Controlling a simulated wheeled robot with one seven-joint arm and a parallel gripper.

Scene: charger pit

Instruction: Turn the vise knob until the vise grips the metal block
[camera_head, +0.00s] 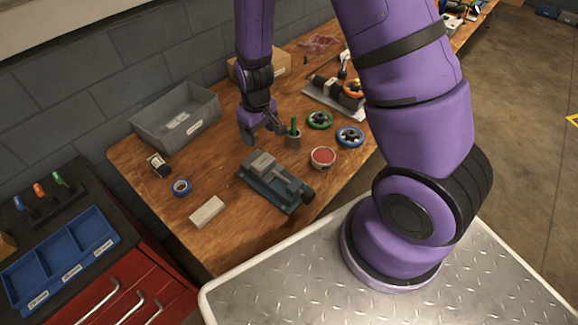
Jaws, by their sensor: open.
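A blue-grey vise (268,188) lies on the wooden workbench, slanting toward the front right. Its dark knob (307,195) is at the lower right end. A grey metal block (262,162) sits at the upper left part of the vise; I cannot tell whether the jaws touch it. My gripper (263,133) is open and empty. It points down behind the vise, apart from the knob and the block.
A cup with a green-handled item (293,138) stands close right of my gripper. A red-topped round tin (322,157) stands right of the vise. A pale block (207,211), tape roll (181,187) and grey bin (177,117) are left. Green (320,120) and blue (350,136) handwheels lie behind.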

